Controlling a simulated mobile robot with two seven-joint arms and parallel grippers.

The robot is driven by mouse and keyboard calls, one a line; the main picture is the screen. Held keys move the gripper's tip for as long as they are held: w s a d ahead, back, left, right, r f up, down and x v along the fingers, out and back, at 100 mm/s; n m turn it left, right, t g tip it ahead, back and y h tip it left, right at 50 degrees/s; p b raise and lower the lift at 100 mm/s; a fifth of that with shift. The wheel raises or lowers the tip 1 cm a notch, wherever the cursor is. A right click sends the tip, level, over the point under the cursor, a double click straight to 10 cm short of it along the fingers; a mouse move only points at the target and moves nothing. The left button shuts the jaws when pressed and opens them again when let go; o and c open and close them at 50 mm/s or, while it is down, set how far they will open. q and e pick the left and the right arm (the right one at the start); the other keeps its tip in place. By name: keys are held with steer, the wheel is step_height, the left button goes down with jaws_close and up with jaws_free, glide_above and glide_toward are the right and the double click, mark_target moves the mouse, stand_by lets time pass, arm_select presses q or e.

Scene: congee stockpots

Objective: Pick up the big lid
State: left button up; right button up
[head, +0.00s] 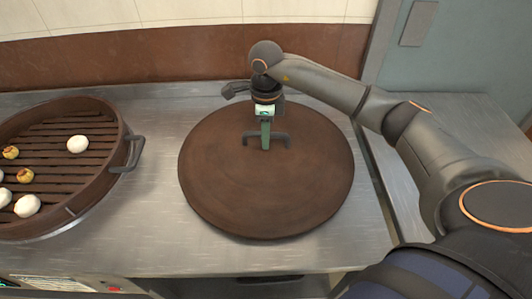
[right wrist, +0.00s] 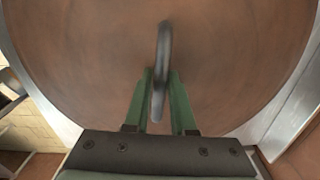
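The big lid (head: 230,190) is a round brown disc lying flat on the steel counter; it also fills most of the right wrist view (right wrist: 80,60). Its dark bar handle (head: 281,138) stands near the middle. My right gripper (head: 265,147) points down at the handle from above. In the right wrist view its two green fingers (right wrist: 162,75) stand on either side of the handle (right wrist: 163,45), with narrow gaps showing, so it looks open around it. Whether a finger touches the handle is hard to tell. My left gripper is not in view.
A brown slatted steamer (head: 100,112) with several white and yellowish buns stands to the left, its side handle (head: 134,153) facing the lid. Bare steel counter (head: 155,185) lies between them. A brown and cream tiled wall (head: 150,60) is behind. The counter's front edge is close below the lid.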

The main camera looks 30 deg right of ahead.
jaws_close()
stand_by(0.8)
steer(key=shift+r, duration=0.1)
